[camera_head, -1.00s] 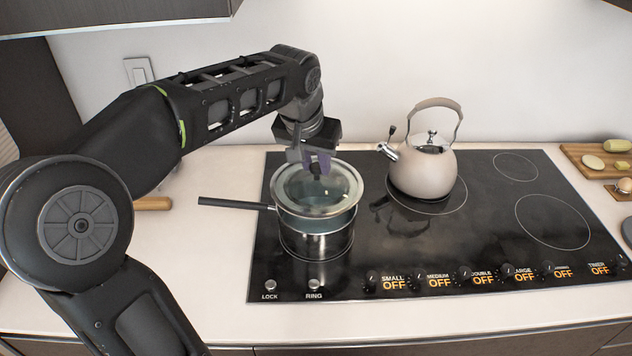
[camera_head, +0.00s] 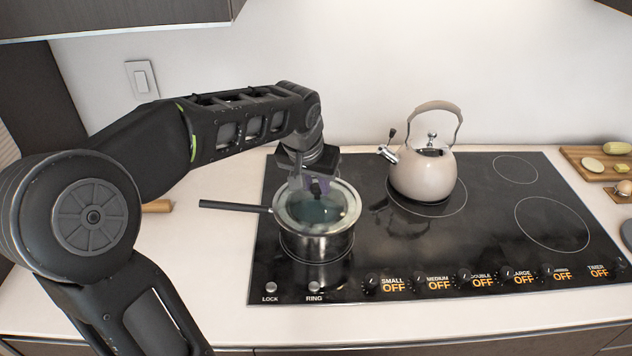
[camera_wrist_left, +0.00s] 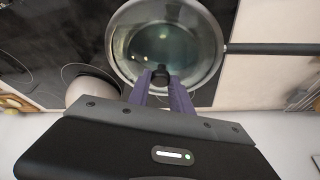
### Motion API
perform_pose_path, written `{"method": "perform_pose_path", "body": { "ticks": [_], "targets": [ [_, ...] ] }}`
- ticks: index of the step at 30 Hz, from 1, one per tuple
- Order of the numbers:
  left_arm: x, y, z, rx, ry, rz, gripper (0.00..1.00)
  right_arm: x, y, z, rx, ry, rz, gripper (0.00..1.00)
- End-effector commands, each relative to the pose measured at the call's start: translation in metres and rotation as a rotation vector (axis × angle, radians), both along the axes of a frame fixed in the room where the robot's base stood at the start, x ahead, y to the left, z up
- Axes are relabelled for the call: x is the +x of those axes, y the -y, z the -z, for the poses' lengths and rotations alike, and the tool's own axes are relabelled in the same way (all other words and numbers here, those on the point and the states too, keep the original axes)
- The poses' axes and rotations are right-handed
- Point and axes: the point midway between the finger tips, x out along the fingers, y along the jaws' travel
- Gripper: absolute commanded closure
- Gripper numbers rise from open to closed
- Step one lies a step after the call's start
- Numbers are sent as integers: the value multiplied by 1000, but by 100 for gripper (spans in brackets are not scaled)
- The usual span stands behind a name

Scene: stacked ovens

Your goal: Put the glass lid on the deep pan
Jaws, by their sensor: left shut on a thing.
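The glass lid (camera_head: 325,211), with a steel rim and a dark knob, lies over the mouth of the deep pan (camera_head: 318,246). The pan is steel with a long black handle pointing left, and stands on the front left burner. My left gripper (camera_head: 317,188) is shut on the lid's knob from above. In the left wrist view its purple fingers (camera_wrist_left: 161,84) close on the knob, and the lid (camera_wrist_left: 165,45) covers the pan's opening. I cannot tell whether the rim is fully seated all round. My right gripper is not in view.
A beige kettle (camera_head: 423,172) stands on the burner behind and right of the pan. The right side of the black cooktop (camera_head: 500,235) is clear. A cutting board (camera_head: 573,153) with food lies at the far right. A wall is behind.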

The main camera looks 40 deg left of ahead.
Motion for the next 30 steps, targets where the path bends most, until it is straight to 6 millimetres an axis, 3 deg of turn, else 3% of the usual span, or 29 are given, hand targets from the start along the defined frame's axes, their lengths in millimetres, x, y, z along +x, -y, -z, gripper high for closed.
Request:
{"method": "perform_pose_path", "body": {
  "ticks": [7,8,15,23,29,30],
  "targets": [
    [0,0,8,1,2,0,100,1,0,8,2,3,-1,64],
    [0,0,8,0,0,0,74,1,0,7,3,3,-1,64],
    [0,0,7,0,0,0,54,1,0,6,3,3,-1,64],
    [0,0,6,0,0,0,53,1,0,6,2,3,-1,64],
    [0,0,-5,0,1,0,53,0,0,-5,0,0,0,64],
    [-1,0,-6,1,4,0,53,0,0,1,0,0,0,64]
  ]
}}
